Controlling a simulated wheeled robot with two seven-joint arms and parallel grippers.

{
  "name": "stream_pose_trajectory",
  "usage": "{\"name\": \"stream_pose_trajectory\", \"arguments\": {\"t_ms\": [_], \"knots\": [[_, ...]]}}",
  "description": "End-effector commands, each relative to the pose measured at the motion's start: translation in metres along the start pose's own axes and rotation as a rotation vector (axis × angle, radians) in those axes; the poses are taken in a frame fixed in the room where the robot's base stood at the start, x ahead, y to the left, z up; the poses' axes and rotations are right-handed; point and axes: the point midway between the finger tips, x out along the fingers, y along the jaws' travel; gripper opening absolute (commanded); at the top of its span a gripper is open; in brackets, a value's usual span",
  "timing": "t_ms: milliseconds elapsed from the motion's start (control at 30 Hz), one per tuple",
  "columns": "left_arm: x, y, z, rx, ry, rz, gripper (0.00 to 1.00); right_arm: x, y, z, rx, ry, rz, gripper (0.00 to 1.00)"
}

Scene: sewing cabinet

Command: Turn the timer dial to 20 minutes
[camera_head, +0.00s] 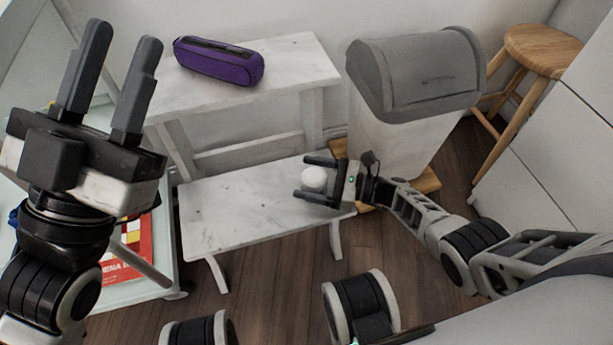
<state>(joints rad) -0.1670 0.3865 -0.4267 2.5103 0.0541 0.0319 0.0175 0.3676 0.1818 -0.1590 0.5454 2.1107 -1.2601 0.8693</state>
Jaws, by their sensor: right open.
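The timer seems to be the small round white object (314,179) on the low white bench (230,219), near its right end. No dial marks or numbers can be read at this size. My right gripper (311,177) reaches in from the right, with its two dark fingers open on either side of the white object. I cannot tell whether the fingers touch it. My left gripper (112,82) is raised at the left, its two fingers apart with nothing between them.
A purple pencil case (218,62) lies on the higher white table (290,62) behind. A red book (128,252) lies on the glass shelf at left. The low bench's left part is clear.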

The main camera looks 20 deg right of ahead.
Motion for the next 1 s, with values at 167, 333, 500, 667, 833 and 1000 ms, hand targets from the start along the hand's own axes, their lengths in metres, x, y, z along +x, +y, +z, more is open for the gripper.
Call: {"name": "stream_pose_trajectory", "arguments": {"t_ms": [167,333,500,667,833,1000], "knots": [[0.001,0.001,-0.005,0.022,0.031,0.009,0.32,0.011,0.000,0.000,0.000,0.000,0.000,0.77],[0.003,0.001,-0.007,0.032,0.041,0.012,0.32,0.012,0.000,0.000,0.000,0.000,-0.001,0.77],[0.002,0.001,-0.007,0.032,0.040,0.013,0.32,0.012,0.000,0.000,0.000,0.000,0.000,0.58],[0.002,0.001,-0.007,0.031,0.038,0.013,0.32,0.011,0.000,0.000,0.000,0.000,0.000,0.33],[0.002,-0.001,0.000,-0.016,-0.018,-0.002,0.32,0.012,0.000,0.003,0.003,-0.003,-0.053,0.33],[-0.003,-0.003,0.014,-0.093,-0.101,-0.034,0.32,0.011,-0.002,0.001,0.000,0.000,-0.127,0.33]]}}
